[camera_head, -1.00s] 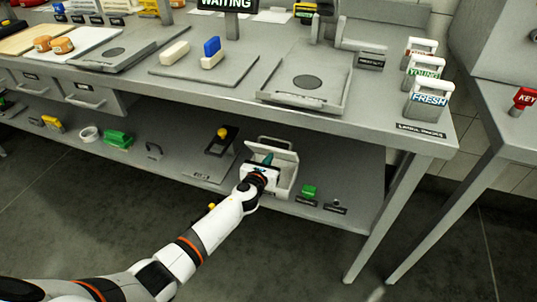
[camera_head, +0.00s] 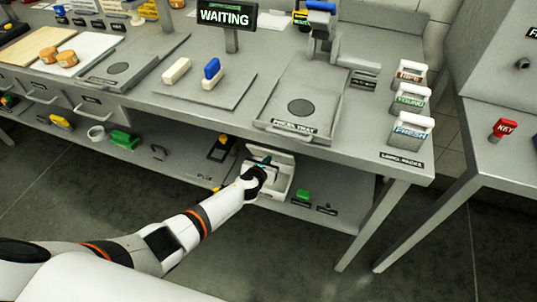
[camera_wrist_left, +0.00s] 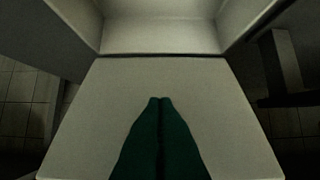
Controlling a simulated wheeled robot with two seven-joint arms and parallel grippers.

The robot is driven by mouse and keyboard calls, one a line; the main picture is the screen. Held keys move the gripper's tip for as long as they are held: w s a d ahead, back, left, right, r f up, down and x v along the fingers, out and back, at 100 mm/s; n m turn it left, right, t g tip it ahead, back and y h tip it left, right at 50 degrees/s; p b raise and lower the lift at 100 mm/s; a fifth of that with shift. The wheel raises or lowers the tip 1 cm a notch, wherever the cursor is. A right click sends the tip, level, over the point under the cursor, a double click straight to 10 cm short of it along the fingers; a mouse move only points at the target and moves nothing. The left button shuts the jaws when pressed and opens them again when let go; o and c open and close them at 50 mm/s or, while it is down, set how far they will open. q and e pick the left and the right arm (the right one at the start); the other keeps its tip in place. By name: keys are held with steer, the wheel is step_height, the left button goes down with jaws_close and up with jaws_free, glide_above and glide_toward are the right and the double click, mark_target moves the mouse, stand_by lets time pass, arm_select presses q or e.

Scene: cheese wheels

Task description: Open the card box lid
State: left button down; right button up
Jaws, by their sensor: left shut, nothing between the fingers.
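The card box (camera_head: 280,191) is a pale box on the shelf under the table in the head view. Its lid (camera_head: 284,157) stands raised at the back, with the pale inside of the box showing. My left gripper (camera_head: 264,161) is at the box, with its teal fingertips in front of the raised lid. In the left wrist view the dark green fingers (camera_wrist_left: 161,100) are shut together and empty over a pale flat panel (camera_wrist_left: 110,85). A walled pale recess lies beyond that panel's edge. Whether the fingertips touch the panel I cannot tell. My right gripper is out of view.
The tabletop's front edge (camera_head: 220,118) runs above the box. A green block (camera_head: 303,195) lies right of the box on the shelf. A table leg (camera_head: 366,228) stands to the right.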

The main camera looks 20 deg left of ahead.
mark_target(268, 153)
arm_select(q)
steer(key=shift+w+r, duration=0.2)
steer(key=shift+r, duration=0.1)
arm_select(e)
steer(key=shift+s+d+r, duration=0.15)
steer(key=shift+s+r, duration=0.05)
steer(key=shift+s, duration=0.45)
arm_select(q)
steer(key=shift+w+p, duration=0.1)
steer(key=shift+p, duration=0.2)
steer(key=shift+w+r, duration=0.8)
steer(key=shift+w, duration=0.35)
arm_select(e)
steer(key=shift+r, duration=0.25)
